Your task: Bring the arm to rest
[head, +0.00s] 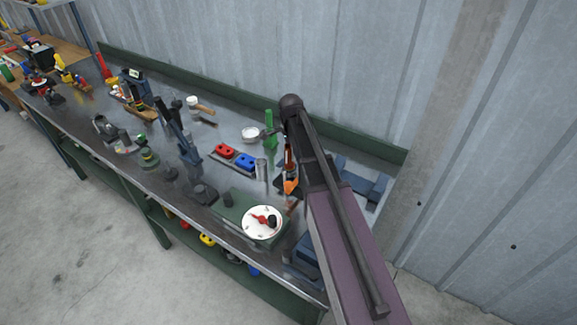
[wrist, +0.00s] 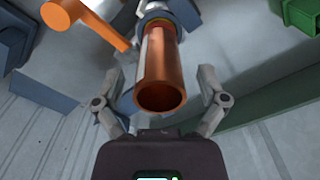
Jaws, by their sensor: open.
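My gripper (wrist: 163,75) is open in the wrist view, with one finger on each side of a copper-coloured tube (wrist: 160,75). Gaps show between the tube and both fingers. The tube's open end faces the camera, and its far end meets a grey fitting. In the head view my purple arm reaches over the right part of the bench (head: 225,180). The gripper cannot be made out clearly there, behind or among the arm links.
An orange handle (wrist: 92,20) is close to the left finger. A green block (wrist: 300,14) is at upper right. A corrugated wall (head: 300,50) rises behind the bench.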

